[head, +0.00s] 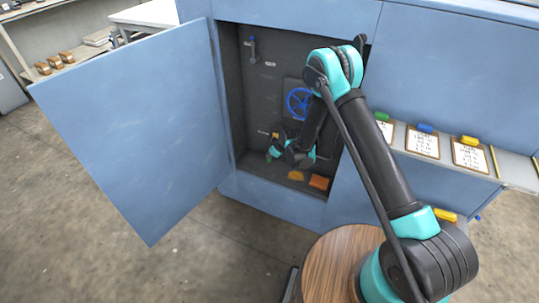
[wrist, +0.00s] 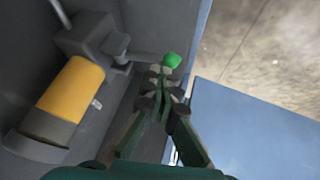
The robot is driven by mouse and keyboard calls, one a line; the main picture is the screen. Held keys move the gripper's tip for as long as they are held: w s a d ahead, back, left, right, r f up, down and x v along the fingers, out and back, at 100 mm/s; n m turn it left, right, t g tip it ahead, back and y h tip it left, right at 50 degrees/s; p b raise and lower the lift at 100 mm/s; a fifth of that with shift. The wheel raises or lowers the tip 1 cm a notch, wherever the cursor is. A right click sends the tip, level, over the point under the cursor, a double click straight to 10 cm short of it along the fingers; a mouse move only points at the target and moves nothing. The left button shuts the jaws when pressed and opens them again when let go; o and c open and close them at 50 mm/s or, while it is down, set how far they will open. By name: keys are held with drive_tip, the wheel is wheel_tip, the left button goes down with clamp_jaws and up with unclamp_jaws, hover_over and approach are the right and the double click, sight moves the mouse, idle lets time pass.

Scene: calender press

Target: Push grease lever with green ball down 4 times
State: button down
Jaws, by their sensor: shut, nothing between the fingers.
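The green ball (wrist: 172,60) is at the end of the grey grease lever (wrist: 145,58), which runs from a grey pump block (wrist: 95,35) in the wrist view. A yellow cylinder (wrist: 72,90) with a dark end sits beside the block. My gripper (wrist: 163,82) is shut and empty, with its fingertips right by the ball in the picture. I cannot tell whether they touch it. In the head view my arm reaches into the open cabinet and hides much of the lever area. The yellow cylinder (head: 276,135) shows only in part there.
The open blue door (head: 130,130) stands to the left of the cabinet opening. A blue handwheel (head: 298,103) is on the back wall. An orange block (head: 319,182) and a yellow item (head: 296,175) lie on the cabinet floor. Clipboards (head: 423,142) line a ledge at right.

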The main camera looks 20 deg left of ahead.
sight(274, 130)
drive_tip(key=shift+r, duration=0.15)
drive_tip(key=shift+w+r, duration=0.25)
drive_tip(key=shift+r, duration=0.35)
drive_tip(key=shift+w+r, duration=0.25)
drive_tip(key=shift+r, duration=0.4)
drive_tip(key=shift+w+r, duration=0.25)
drive_tip(key=shift+r, duration=0.35)
drive_tip(key=shift+r, duration=0.1)
drive_tip(key=shift+w+d+r, duration=0.1)
drive_tip(key=shift+w+r, duration=0.2)
drive_tip(key=shift+r, duration=0.45)
drive_tip(key=shift+w+r, duration=0.25)
drive_tip(key=shift+r, duration=0.5)
drive_tip(key=shift+w+d+r, duration=0.1)
drive_tip(key=shift+w+r, duration=0.2)
drive_tip(key=shift+r, duration=0.45)
drive_tip(key=shift+w+r, duration=0.35)
drive_tip(key=shift+r, duration=0.55)
drive_tip(key=shift+w+r, duration=0.35)
drive_tip(key=shift+r, duration=0.55)
drive_tip(key=shift+f, duration=0.1)
drive_tip(key=shift+s+a+f, duration=0.1)
drive_tip(key=shift+s+f, duration=0.4)
drive_tip(key=shift+f, duration=0.85)
drive_tip(key=shift+s+f, duration=0.55)
drive_tip(key=shift+f, duration=0.85)
drive_tip(key=shift+s+a+f, duration=0.1)
drive_tip(key=shift+s+f, duration=0.4)
drive_tip(key=shift+f, duration=0.85)
